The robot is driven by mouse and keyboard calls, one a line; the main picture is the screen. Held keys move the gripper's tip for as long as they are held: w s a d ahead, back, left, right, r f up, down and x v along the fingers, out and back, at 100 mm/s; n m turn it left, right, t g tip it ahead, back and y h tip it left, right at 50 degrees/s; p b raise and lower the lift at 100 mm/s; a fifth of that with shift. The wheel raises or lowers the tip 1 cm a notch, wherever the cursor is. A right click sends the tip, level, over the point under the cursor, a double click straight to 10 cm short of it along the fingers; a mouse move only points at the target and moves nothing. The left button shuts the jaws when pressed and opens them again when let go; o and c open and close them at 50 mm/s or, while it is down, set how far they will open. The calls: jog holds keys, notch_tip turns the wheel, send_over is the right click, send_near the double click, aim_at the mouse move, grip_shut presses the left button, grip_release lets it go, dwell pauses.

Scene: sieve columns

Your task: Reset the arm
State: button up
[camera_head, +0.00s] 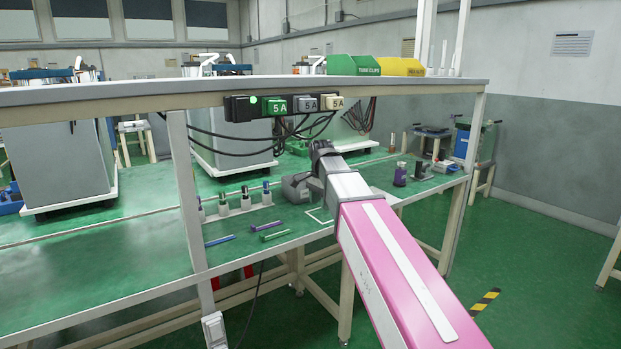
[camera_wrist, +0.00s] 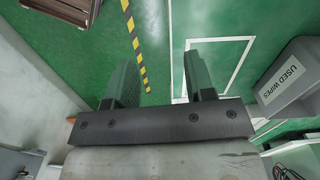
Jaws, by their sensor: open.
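My gripper (camera_wrist: 161,80) is open in the wrist view, its two dark fingers well apart with nothing between them. Green surface and part of a white outline show beyond the fingers. In the head view my pink and white arm reaches over the right part of the green workbench (camera_head: 130,262), under the raised shelf. A grey bin marked "USED WIPES" (camera_wrist: 285,82) stands to the right of the fingers in the wrist view.
Several small columns in white holders (camera_head: 245,200) stand left of my arm. Blue, purple (camera_head: 267,226) and green rods lie before them. A purple item (camera_head: 400,174) stands right of my arm. The shelf (camera_head: 120,93) with switch boxes (camera_head: 305,103) crosses above the bench.

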jog(key=s+d+f+n, duration=0.3)
jog(key=s+d+f, duration=0.2)
jog(key=f, duration=0.5)
jog(key=s+d+f+n, duration=0.3)
jog(key=s+d+f, duration=0.2)
jog(key=f, duration=0.5)
jog(key=s+d+f+n, duration=0.4)
jog(key=s+d+f, duration=0.1)
jog(key=f, duration=0.5)
jog(key=shift+s+d+f, duration=0.3)
jog(key=shift+s+d, duration=0.05)
jog(key=shift+s, duration=0.35)
